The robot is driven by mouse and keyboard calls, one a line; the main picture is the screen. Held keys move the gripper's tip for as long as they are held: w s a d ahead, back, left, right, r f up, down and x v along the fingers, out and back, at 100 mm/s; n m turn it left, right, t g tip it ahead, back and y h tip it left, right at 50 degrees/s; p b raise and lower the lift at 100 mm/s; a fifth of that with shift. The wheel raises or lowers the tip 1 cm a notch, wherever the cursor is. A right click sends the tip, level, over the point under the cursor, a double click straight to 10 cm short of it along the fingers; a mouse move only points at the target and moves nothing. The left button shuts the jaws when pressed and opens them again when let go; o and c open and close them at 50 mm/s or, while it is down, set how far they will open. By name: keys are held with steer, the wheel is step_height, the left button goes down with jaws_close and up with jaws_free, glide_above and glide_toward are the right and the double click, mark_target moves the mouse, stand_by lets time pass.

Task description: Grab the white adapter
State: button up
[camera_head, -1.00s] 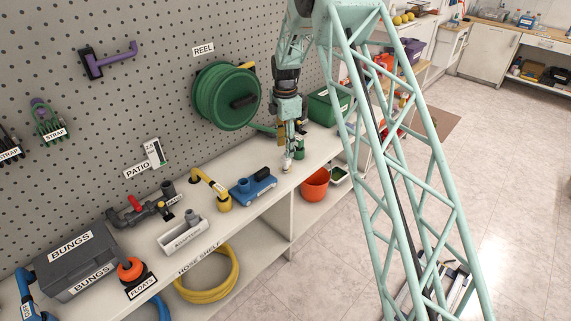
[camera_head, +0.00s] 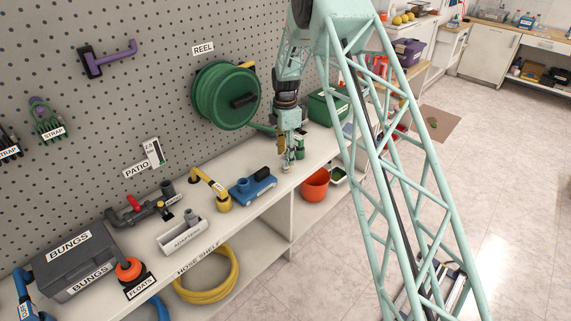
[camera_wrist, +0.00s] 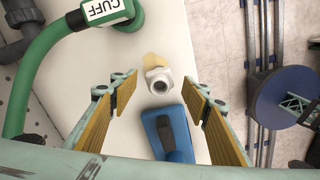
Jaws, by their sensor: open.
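The white adapter (camera_wrist: 159,80) shows in the wrist view as a pale fitting with a round dark opening and a cream part behind it. It stands on the white shelf top, at the far end of the blue tool. In the head view, the adapter (camera_head: 286,168) is a small pale shape right below my gripper (camera_head: 288,158), partly hidden by it. In the wrist view, my gripper (camera_wrist: 158,90) is open, with one finger on each side of the adapter. I see gaps between the fingers and the adapter. Their height difference is hard to tell.
A blue tool (camera_wrist: 170,132) lies close to the adapter. A green hose (camera_wrist: 45,60) labelled CUFF curves at the left. A yellow fitting (camera_head: 224,198) and a white adapters tray (camera_head: 182,240) stand further left.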

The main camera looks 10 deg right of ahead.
steer(key=shift+f, duration=0.6)
steer(key=c, duration=0.8)
